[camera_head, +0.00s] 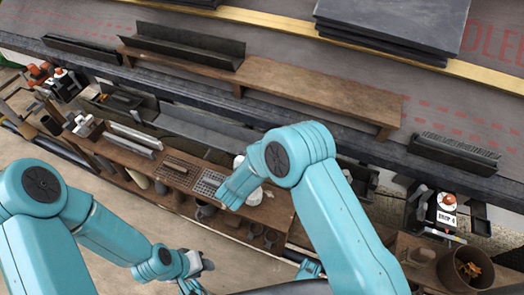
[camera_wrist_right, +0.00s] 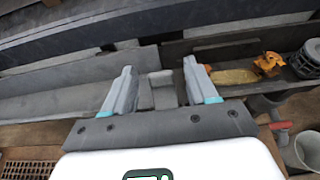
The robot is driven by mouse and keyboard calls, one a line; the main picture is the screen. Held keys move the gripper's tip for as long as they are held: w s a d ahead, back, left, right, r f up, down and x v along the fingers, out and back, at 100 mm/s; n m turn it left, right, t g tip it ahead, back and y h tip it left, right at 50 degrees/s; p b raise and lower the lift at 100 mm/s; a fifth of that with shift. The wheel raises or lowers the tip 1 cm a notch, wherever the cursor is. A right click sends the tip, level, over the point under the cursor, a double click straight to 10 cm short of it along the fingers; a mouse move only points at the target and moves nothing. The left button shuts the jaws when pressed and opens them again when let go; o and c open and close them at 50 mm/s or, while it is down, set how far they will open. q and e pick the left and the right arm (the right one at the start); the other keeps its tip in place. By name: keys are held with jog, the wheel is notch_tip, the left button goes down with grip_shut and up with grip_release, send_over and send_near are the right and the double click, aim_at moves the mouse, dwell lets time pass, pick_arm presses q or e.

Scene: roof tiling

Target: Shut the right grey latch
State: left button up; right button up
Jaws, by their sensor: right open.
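In the right wrist view, my right gripper (camera_wrist_right: 160,92) is open, its two grey fingers apart. A small light-grey block (camera_wrist_right: 161,84) shows between the fingertips, against the dark gutter rail (camera_wrist_right: 50,90). It may be the grey latch, but I cannot tell its position or whether the fingers touch it. In the head view, my right arm covers most of that gripper; only a white part shows beside the forearm. My left gripper (camera_head: 207,265) is low in the head view, away from the rail, and its jaws are too small to read.
A wooden shelf (camera_head: 300,92) runs along the roof edge above the dark gutter. An orange clip (camera_wrist_right: 268,62) and a grey cup (camera_wrist_right: 304,148) lie right of the gripper.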

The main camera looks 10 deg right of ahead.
jog(key=c, duration=1.1)
jog(key=shift+o, duration=0.2)
jog(key=shift+w+d+r, duration=0.1)
jog(key=shift+w+d+g+y+p, duration=0.25)
jog(key=shift+g+y+p, duration=0.1)
jog(key=shift+g+p, duration=0.25)
jog(key=shift+w+d+g+y+p, duration=0.1)
jog(key=shift+w+g+y+p, duration=0.1)
jog(key=shift+g+y+p, duration=0.3)
jog(key=g+y+p, duration=0.1)
jog(key=p, duration=0.1)
jog(key=w+f+g+y+p, duration=0.1)
jog(key=g+p, duration=0.1)
jog(key=p, duration=0.1)
jog(key=d+f+g+y+p, duration=0.1)
jog(key=g+p, duration=0.1)
jog(key=shift+w+f+y, duration=0.1)
jog(key=shift+w+y, duration=0.15)
jog(key=shift+w, duration=0.15)
jog(key=shift+w+f+g+y+p, duration=0.1)
jog(key=shift+f+g+y+p, duration=0.25)
jog(key=shift+g, duration=0.45)
jog(key=shift+f, duration=0.1)
